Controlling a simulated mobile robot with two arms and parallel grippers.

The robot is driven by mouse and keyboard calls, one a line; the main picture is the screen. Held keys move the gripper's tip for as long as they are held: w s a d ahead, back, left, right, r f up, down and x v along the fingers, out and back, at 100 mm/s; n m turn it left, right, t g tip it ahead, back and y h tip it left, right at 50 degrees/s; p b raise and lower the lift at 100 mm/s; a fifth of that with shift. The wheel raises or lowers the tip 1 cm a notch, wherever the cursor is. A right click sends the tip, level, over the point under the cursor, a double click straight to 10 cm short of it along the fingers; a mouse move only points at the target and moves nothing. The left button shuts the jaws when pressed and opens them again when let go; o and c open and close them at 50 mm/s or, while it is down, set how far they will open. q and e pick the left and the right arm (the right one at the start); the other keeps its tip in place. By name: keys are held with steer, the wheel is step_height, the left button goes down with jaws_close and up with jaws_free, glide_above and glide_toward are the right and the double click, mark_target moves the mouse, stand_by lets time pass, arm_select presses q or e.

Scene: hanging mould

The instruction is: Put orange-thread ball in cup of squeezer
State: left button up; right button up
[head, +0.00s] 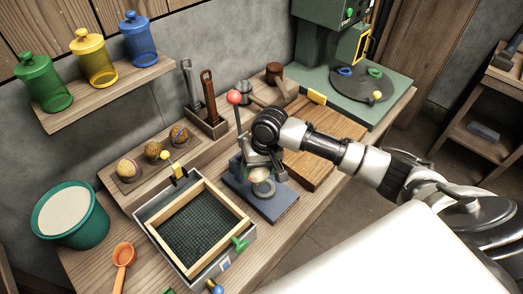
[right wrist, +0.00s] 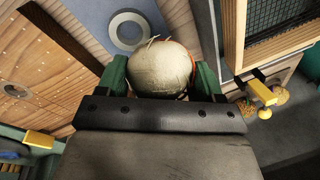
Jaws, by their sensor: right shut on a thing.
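My right gripper (head: 258,170) is shut on a pale, round ball (right wrist: 160,70) with loose fibres. A little orange shows at its right edge in the right wrist view, and green finger pads press on both sides. In the head view the ball (head: 259,175) hangs over the squeezer, which has a blue base (head: 278,207) and a lever with a red knob (head: 234,97). A pale ring, seemingly the squeezer's cup (head: 264,189), shows just below the ball. In the right wrist view the ring (right wrist: 128,31) lies beyond the ball, apparently empty. My left gripper is not in view.
Three wrapped balls, one here (head: 128,168), sit on a wooden rack left of the squeezer. A wooden-framed sieve (head: 244,222) stands close at its front left. A wooden board (head: 325,150) lies to its right. A teal bucket (head: 98,222) stands far left.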

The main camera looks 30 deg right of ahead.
arm_select(q)
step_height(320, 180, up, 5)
steer(key=p, duration=0.3)
arm_select(e)
steer(key=shift+m, duration=0.4)
steer(key=d+f+b, duration=0.1)
steer(key=f+b, duration=0.1)
steer(key=w+d+f+b, duration=0.1)
steer(key=f+b, duration=0.1)
steer(key=f, duration=0.1)
steer(key=w+d+f+b, duration=0.1)
steer(key=f+b, duration=0.1)
steer(key=f, duration=0.1)
steer(key=shift+w+d+f, duration=0.1)
steer(key=shift+w+f, duration=0.05)
steer(key=shift+f, duration=1.4)
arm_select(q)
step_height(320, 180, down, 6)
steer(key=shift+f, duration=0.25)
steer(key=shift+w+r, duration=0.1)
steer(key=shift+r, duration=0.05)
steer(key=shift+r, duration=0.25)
arm_select(e)
steer(key=shift+f, duration=0.1)
